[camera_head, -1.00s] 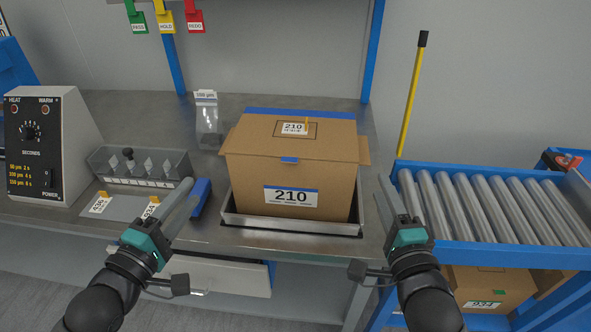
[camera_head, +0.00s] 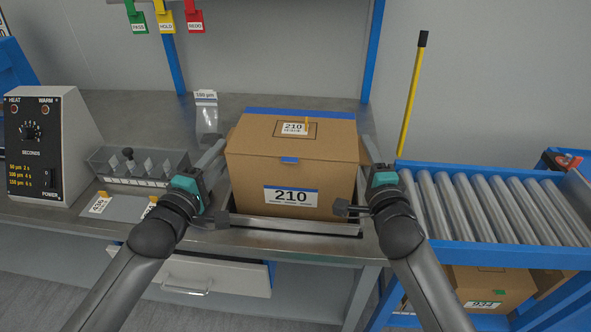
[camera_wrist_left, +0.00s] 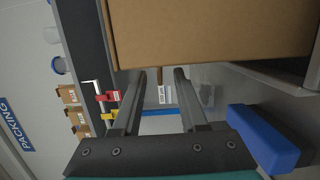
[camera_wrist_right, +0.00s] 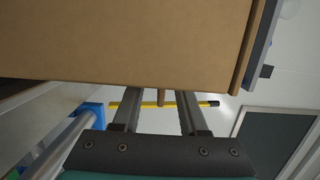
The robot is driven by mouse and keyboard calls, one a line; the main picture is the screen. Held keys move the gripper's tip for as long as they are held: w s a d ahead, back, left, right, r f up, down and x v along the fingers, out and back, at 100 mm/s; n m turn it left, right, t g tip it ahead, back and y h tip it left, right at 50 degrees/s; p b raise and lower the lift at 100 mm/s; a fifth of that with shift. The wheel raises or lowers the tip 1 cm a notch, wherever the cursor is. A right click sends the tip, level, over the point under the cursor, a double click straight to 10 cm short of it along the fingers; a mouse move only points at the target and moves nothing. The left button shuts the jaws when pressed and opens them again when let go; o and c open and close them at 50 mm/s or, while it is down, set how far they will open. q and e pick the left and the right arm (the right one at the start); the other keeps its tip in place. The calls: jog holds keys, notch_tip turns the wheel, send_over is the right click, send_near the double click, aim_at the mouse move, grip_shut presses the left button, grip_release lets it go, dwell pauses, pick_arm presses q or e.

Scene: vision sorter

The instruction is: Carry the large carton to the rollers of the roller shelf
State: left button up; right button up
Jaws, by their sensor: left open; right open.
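The large carton (camera_head: 320,178), brown and marked 210, sits upright in a shallow metal tray (camera_head: 250,221) on the bench. My left gripper (camera_head: 213,153) is open beside the carton's left side. My right gripper (camera_head: 371,150) is open beside its right side. In the left wrist view the carton's wall (camera_wrist_left: 210,35) fills the top, and a narrow brown edge shows between the open fingers (camera_wrist_left: 158,90). The right wrist view shows the same around its fingers (camera_wrist_right: 160,105). I cannot tell whether either gripper touches the carton. The roller shelf's rollers (camera_head: 490,208) are bare, to the right.
A sealer box (camera_head: 46,150), a slotted grey holder (camera_head: 135,165) and a clear bag (camera_head: 207,115) stand left of the carton. A yellow stick (camera_head: 412,95) stands upright between bench and rollers. Another carton (camera_head: 485,290) lies below the rollers. A drawer (camera_head: 215,275) under the bench is partly open.

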pick_arm(q)
jog(key=shift+x, duration=1.65)
pick_arm(e)
jog(key=shift+w, duration=1.65)
pick_arm(q)
grip_shut()
pick_arm(e)
grip_shut()
